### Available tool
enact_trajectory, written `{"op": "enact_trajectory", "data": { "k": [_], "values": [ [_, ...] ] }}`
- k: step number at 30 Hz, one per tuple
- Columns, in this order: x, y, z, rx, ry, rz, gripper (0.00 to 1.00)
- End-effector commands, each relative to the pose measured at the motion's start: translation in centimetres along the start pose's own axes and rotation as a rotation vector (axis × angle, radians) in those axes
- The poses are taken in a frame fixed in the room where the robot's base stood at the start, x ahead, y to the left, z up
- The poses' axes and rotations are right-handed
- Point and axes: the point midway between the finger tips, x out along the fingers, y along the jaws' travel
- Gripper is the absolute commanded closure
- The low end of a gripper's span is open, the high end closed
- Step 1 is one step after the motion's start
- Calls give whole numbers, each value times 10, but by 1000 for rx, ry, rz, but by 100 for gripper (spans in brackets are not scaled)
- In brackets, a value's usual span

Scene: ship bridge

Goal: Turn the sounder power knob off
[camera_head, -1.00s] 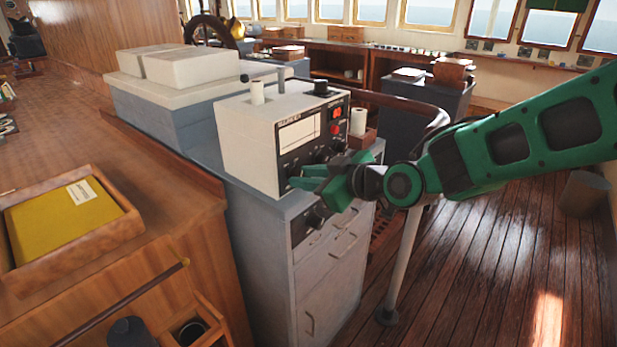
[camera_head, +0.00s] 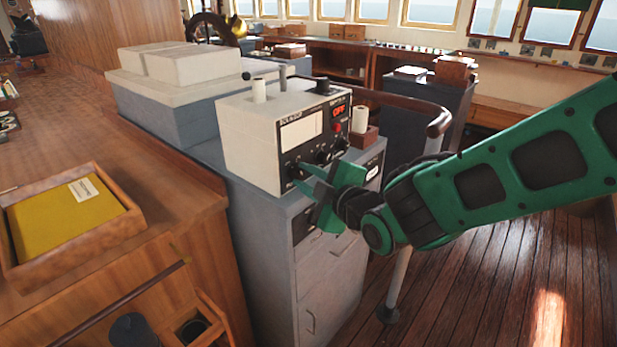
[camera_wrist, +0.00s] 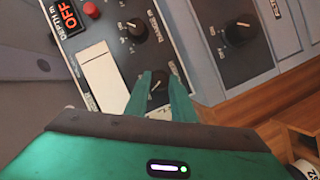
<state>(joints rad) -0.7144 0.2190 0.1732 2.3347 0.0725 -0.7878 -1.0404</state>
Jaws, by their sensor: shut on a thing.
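The sounder (camera_head: 250,150) is a pale box with a dark front panel, standing on a grey cabinet. Its red display (camera_wrist: 68,14) reads OFF in the wrist view, and in the head view (camera_head: 339,110) too. A small dark knob (camera_wrist: 158,86) sits at the panel's lower end, between my fingertips. My gripper (camera_wrist: 160,82) is shut on this knob, one finger on each side. In the head view my gripper (camera_head: 314,182) is at the panel's lower front. The fingers partly hide the knob and its label there.
Another panel knob (camera_wrist: 134,28) is close beside my fingers. A separate panel with a large knob (camera_wrist: 238,32) lies below the sounder. A white roll (camera_head: 360,120) stands in a small wooden holder. A curved wooden rail (camera_head: 440,118) passes behind my arm.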

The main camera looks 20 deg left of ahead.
Motion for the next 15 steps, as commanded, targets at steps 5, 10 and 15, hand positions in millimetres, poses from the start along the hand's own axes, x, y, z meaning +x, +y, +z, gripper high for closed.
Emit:
{"op": "enact_trajectory", "data": {
  "k": [5,10,15],
  "values": [
    [0,1,2,-33,-4,16,100],
    [0,2,3,-42,-5,20,100],
    [0,2,3,-42,-5,20,100]
  ]
}}
